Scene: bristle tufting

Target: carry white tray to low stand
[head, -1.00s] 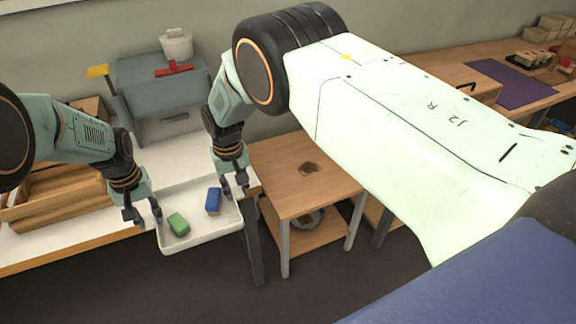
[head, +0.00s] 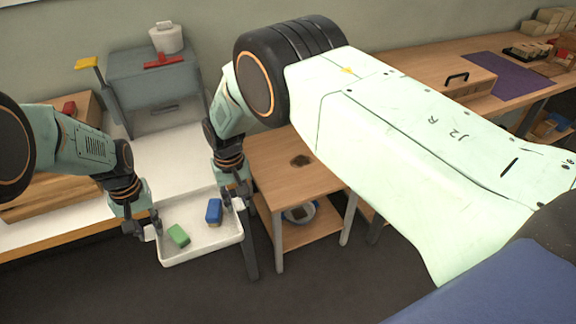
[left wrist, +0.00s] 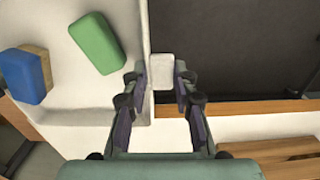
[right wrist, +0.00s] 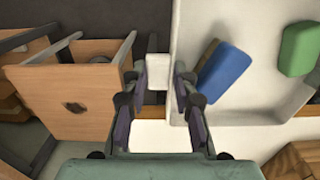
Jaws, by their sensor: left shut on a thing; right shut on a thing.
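The white tray (head: 203,257) hangs level in front of the white table, holding a green block (head: 178,235) and a blue block (head: 214,210). My left gripper (head: 148,228) is shut on the tab at its left end, which shows between the fingers in the left wrist view (left wrist: 161,72). My right gripper (head: 234,196) is shut on the tab at its right end, also between the fingers in the right wrist view (right wrist: 157,72). A low wooden stand (head: 283,180) with a dark mark on top is just right of the tray.
The white table (head: 170,165) behind the tray bears a grey box (head: 158,80) and wooden items at left. A bowl (head: 298,213) sits on the stand's lower shelf. A long wooden bench (head: 430,65) runs along the wall at right. Dark floor (head: 190,295) lies open in front.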

